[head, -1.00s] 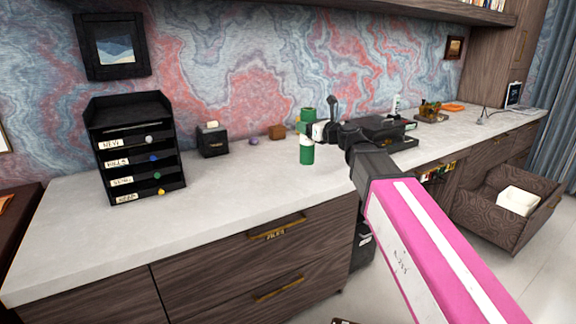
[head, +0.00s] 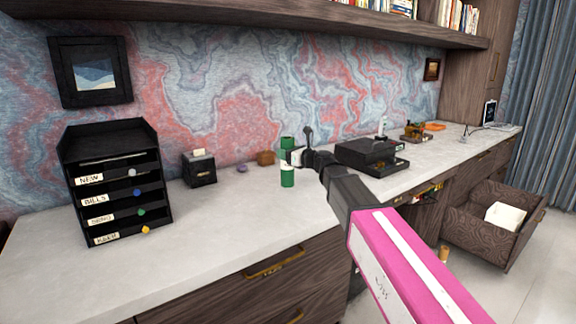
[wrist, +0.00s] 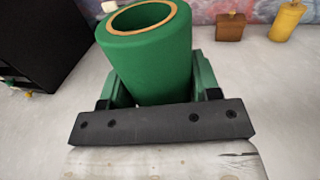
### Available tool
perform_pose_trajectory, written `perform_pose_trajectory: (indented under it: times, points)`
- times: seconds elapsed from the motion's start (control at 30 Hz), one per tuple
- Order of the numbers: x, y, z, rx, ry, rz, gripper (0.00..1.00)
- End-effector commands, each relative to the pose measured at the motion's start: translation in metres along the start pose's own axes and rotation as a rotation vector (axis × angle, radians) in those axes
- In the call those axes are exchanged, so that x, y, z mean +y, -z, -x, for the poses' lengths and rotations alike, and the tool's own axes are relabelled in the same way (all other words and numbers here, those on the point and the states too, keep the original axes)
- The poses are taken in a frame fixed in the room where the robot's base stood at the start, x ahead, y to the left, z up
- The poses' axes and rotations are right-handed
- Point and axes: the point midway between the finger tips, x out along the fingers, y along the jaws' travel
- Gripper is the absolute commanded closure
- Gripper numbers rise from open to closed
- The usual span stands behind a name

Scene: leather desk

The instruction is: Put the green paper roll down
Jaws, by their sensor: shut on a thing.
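The green paper roll (head: 287,178) is upright in my gripper (head: 288,160), at the desk's far side in the head view. In the wrist view the roll (wrist: 150,65) fills the upper middle, with a tan rim around its open top. My gripper (wrist: 160,92) is shut on the roll, its fingers on either side of it. The roll's bottom end appears at or just above the pale desk top (head: 225,215); I cannot tell whether it touches. In the wrist view its lower part is hidden by my gripper.
A black letter tray (head: 115,185) stands at the left, with a small black box (head: 199,168) beside it. A brown block (head: 265,158) is close behind the roll. A black device (head: 368,155) is to the right. An open drawer (head: 490,225) juts out at the right.

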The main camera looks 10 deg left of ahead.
Motion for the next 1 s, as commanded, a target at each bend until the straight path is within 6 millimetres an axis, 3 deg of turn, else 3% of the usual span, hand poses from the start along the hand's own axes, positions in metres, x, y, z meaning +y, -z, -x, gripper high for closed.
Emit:
perform_pose_trajectory:
  times: [0.13, 0.33, 0.6, 0.97, 1.0]
  points:
    - [-0.014, 0.009, -0.008, 0.001, -0.001, 0.000, 0.72]
    - [-0.015, 0.018, -0.008, 0.000, -0.002, 0.000, 0.72]
    - [-0.015, 0.049, -0.008, 0.001, -0.001, 0.000, 0.72]
    - [-0.015, 0.053, -0.008, 0.000, -0.001, 0.000, 0.72]
    - [-0.015, 0.053, -0.008, 0.000, -0.001, 0.000, 0.40]
